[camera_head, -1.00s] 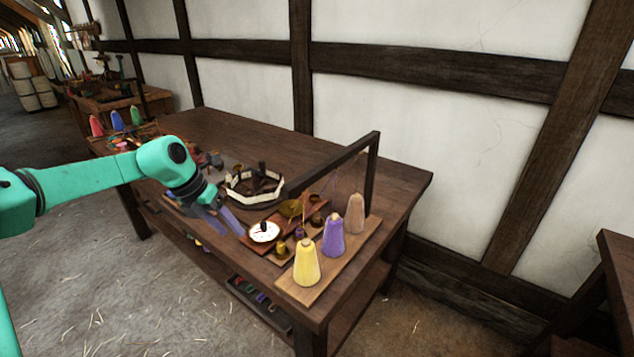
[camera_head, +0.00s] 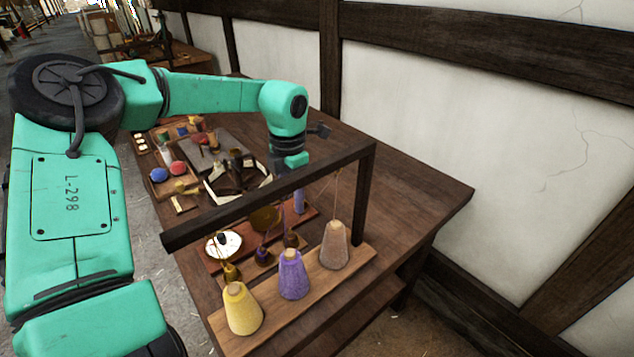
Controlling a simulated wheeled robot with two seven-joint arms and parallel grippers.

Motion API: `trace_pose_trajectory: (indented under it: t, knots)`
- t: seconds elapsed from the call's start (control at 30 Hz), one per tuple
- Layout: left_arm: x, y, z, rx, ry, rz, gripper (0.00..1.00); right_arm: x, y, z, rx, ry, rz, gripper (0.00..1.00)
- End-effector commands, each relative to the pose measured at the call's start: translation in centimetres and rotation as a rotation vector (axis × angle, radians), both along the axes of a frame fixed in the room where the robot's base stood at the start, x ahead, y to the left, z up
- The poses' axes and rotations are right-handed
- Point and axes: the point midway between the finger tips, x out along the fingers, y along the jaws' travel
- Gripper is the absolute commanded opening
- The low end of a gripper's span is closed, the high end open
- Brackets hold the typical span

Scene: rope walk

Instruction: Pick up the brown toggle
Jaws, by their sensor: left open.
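My left gripper (camera_head: 299,200) points down past the dark wooden beam, above the back right end of a red-brown board. The beam hides part of it, and one bluish finger shows below the beam. It is open, with nothing seen between the fingers. An octagonal tray with a pale rim (camera_head: 211,193) stands to its left and holds dark brown pieces (camera_head: 237,163). I cannot tell whether one of these is the brown toggle; they are small and partly hidden by the beam. My right gripper is out of view.
The dark beam frame (camera_head: 270,195) crosses over the table. Yellow (camera_head: 243,312), purple (camera_head: 293,277) and tan cones (camera_head: 334,248) stand on a plank in front. The table's right side (camera_head: 410,190) is clear.

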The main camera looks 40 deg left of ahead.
Motion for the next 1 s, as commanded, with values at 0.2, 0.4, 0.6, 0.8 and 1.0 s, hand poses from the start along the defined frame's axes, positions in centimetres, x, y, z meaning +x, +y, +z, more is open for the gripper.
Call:
trace_pose_trajectory:
  t: [0.2,0.4,0.6,0.8,1.0]
  knots:
    - [-0.1,0.0,-2.3,-0.002,0.002,0.001,0.55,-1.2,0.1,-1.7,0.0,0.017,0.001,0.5]
    - [-0.1,0.0,-6.1,-0.003,0.002,0.001,0.55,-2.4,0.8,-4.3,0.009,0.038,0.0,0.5]
    - [-0.2,0.0,-10.0,-0.002,0.001,0.001,0.55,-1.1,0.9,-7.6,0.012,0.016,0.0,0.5]
    - [-0.1,0.0,-11.2,-0.001,-0.001,0.001,0.55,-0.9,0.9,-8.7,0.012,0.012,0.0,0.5]
    - [-0.1,0.1,-10.9,-0.001,-0.001,0.001,0.55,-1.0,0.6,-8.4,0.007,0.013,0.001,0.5]
